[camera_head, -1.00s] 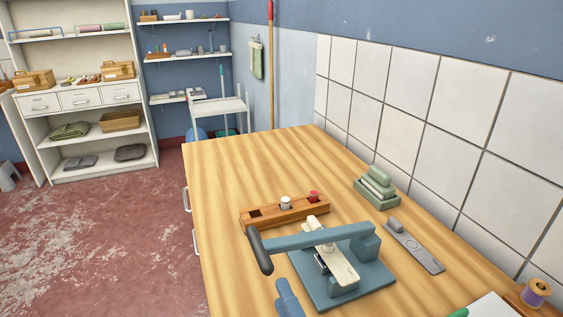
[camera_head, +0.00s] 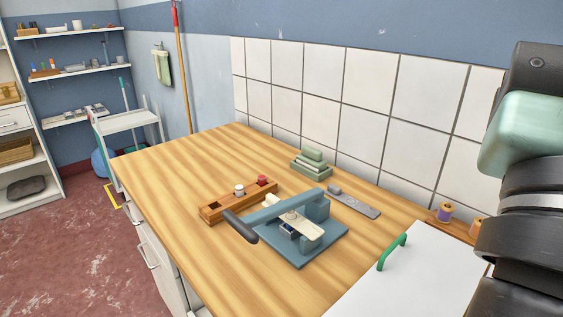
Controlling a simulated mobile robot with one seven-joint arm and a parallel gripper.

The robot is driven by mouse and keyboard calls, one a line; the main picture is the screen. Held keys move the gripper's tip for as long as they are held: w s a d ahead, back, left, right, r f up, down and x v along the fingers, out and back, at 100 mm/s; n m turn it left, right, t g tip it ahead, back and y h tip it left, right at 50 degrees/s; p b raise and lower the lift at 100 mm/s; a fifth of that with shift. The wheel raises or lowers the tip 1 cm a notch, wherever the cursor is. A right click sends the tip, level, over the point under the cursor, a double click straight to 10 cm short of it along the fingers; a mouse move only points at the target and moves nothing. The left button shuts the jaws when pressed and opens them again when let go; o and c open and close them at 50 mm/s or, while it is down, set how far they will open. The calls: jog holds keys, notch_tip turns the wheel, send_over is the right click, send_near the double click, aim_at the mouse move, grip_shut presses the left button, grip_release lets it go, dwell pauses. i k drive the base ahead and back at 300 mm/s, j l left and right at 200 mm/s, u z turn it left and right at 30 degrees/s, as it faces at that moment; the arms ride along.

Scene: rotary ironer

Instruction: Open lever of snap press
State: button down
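The snap press (camera_head: 303,243) stands on the wooden table (camera_head: 200,160), with a blue-grey base plate and a post at its right rear. Its lever (camera_head: 275,211) is a blue-grey arm that runs from the post to a dark grip (camera_head: 240,227) at the left front. The lever lies low over the base, close to level. A cream piece (camera_head: 302,225) sits beneath or beside the lever over the base. My arm shows at the right edge, well to the right of the press; my gripper's fingers are not in view.
A wooden box (camera_head: 228,203) with small white and red items stands just behind the lever grip. Green stacked trays (camera_head: 312,161) and a grey flat tool (camera_head: 355,203) lie behind the press. A white board with a green handle (camera_head: 392,252) and thread spools (camera_head: 444,211) are at the right.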

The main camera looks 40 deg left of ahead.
aim_at(244, 225)
jog(key=i+u, duration=0.1)
jog(key=u, duration=0.35)
jog(key=i+u, duration=0.15)
jog(key=u, duration=0.3)
jog(key=i+u, duration=0.1)
jog(key=u, duration=0.35)
jog(key=i+l, duration=0.1)
jog(key=i+u, duration=0.05)
